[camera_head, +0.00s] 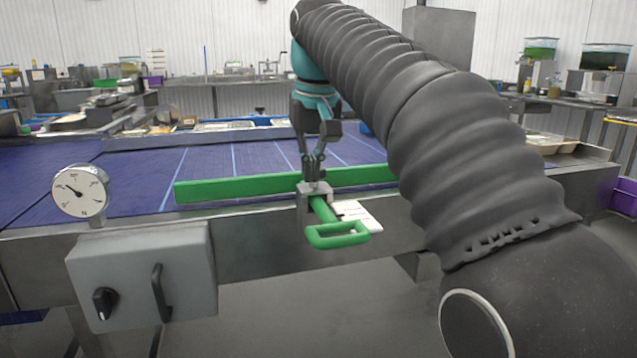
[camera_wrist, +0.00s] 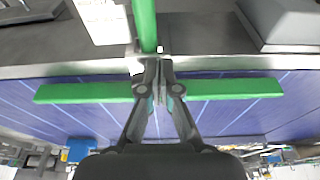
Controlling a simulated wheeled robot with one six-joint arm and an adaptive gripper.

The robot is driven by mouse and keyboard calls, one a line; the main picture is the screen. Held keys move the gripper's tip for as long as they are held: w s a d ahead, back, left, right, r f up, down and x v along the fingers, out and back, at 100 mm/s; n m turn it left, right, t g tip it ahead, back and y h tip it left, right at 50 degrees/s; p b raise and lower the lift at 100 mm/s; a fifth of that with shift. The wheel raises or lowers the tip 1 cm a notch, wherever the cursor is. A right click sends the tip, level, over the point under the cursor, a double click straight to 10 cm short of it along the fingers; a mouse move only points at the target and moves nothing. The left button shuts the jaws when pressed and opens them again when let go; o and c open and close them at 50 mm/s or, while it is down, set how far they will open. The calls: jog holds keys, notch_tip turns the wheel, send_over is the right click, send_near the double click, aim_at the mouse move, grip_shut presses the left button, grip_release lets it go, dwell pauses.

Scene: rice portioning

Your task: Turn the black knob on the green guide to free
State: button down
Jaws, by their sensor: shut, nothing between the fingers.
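The green guide (camera_head: 235,189) is a long bar standing across the near side of the blue belt, with a looped green handle (camera_head: 338,235) reaching out over the metal edge. A metal clamp block (camera_head: 304,203) holds its rod at that edge. My gripper (camera_head: 314,180) is shut and empty, pointing down with its fingertips at the top of the clamp. In the wrist view my gripper (camera_wrist: 157,68) is over the clamp, and the guide bar (camera_wrist: 85,93) runs to both sides. I cannot make out the guide's black knob; the fingers may hide it.
A white label card (camera_head: 358,215) lies beside the handle. To the left are a round dial gauge (camera_head: 80,192) and a grey box (camera_head: 145,275) with its own black knob (camera_head: 105,303) and black handle. The blue belt (camera_head: 250,160) behind the guide is mostly clear.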

jog(key=shift+w+d+p, duration=0.15)
jog(key=shift+d+p, duration=0.7)
jog(key=shift+p, duration=0.2)
jog(key=shift+w+d, duration=0.1)
jog(key=shift+d, duration=0.2)
jog(key=shift+w+d, duration=0.25)
jog(key=shift+d, duration=0.05)
dwell(0.5)
jog(key=shift+s+d, duration=0.15)
jog(key=w+v, duration=0.1)
jog(key=v, duration=0.4)
jog(key=shift+r, duration=0.55)
jog(key=shift+s, duration=0.15)
